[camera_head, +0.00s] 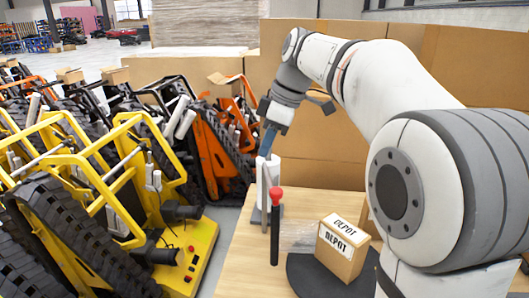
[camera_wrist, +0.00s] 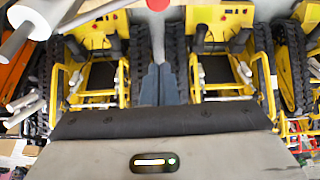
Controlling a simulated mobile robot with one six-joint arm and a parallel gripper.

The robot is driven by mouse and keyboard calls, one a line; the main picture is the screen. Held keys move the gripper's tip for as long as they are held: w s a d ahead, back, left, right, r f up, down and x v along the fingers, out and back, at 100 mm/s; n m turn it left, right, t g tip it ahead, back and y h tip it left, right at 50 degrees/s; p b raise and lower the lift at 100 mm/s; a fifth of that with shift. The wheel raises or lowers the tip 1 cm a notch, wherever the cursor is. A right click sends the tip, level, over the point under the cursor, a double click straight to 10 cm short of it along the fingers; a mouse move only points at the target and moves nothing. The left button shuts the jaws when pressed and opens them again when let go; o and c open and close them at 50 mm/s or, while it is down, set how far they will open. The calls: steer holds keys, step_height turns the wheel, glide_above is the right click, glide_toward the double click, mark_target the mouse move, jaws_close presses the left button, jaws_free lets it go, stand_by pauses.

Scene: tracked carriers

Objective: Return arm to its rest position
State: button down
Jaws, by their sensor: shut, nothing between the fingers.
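My arm reaches from the right side of the head view over the wooden table (camera_head: 240,262) and bends down at its far end. My gripper (camera_head: 266,152) points downward there, close to the top of a white upright post; I cannot tell if they touch. In the wrist view the two blue-grey fingers (camera_wrist: 160,70) lie together, shut and empty, with yellow tracked carriers (camera_wrist: 222,30) beyond them.
A black stick with a red knob (camera_head: 275,194) stands by the white post (camera_head: 263,175). A DEPOT box (camera_head: 342,250) sits on a black round pad (camera_head: 305,280). Yellow (camera_head: 190,262) and orange (camera_head: 212,150) carriers crowd the left. Cardboard panels (camera_head: 325,150) stand behind the table.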

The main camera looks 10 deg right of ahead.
steer(key=s+d+f+m+t+h, duration=0.1)
steer(key=s+d+f+m+h, duration=0.1)
steer(key=s+d+f+m, duration=0.2)
steer(key=s+d+f+m+t+h, duration=0.1)
steer(key=s+d+f+m, duration=0.3)
steer(key=s+f+m, duration=0.7)
steer(key=shift+s+d+f+m+h, duration=0.45)
steer(key=shift+s+f, duration=1.5)
steer(key=shift+s, duration=1.3)
steer(key=shift+a, duration=0.1)
